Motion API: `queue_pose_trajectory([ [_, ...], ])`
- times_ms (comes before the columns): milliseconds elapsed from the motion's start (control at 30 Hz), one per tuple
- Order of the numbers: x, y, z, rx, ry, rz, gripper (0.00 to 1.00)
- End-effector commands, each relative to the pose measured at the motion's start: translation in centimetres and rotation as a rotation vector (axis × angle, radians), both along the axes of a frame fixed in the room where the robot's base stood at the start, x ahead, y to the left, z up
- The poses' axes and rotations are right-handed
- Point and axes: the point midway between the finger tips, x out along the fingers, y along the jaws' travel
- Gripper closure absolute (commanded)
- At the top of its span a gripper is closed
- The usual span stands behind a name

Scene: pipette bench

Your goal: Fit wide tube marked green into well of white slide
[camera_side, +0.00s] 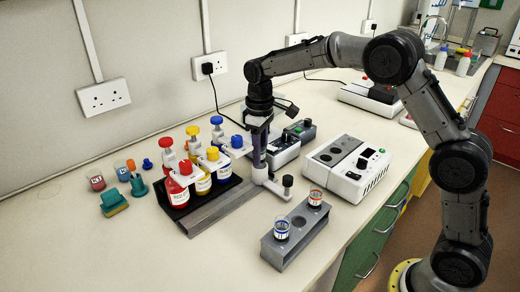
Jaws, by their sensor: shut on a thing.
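My gripper (259,164) points straight down over the white slide (269,186), with its fingers close to the slide. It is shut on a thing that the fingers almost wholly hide. No wide tube marked green shows elsewhere, so the held thing appears to be that tube; its green mark cannot be made out. The slide has a black knob (288,181) on its right arm and sits at the far right end of a grey rail (212,210). Its well is hidden by the gripper. I cannot tell whether the tube touches the slide.
A grey rack (297,240) holds a blue-marked tube (282,229) and a red-marked tube (315,198). Red, yellow and blue bottles (203,176) stand left of the gripper. A white machine (349,168) stands to the right. The front left bench is clear.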

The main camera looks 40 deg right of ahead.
Motion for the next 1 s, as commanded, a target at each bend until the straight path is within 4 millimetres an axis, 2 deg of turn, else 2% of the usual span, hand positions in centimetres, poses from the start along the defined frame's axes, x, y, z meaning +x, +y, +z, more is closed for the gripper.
queue_pose_trajectory([
  [167, 0.0, 0.0, 0.0, 0.000, 0.000, 0.000, 1.00],
  [200, 0.0, 0.0, 0.0, 0.000, 0.000, 0.000, 0.64],
  [400, 0.0, 0.0, 0.0, 0.000, -0.001, 0.000, 0.31],
  [767, 0.1, 0.0, 0.4, 0.000, -0.002, 0.000, 0.31],
  [867, 0.1, 0.0, 1.6, 0.001, -0.005, 0.000, 0.31],
  [1000, 0.2, 0.0, 4.2, 0.000, -0.006, 0.000, 0.31],
])
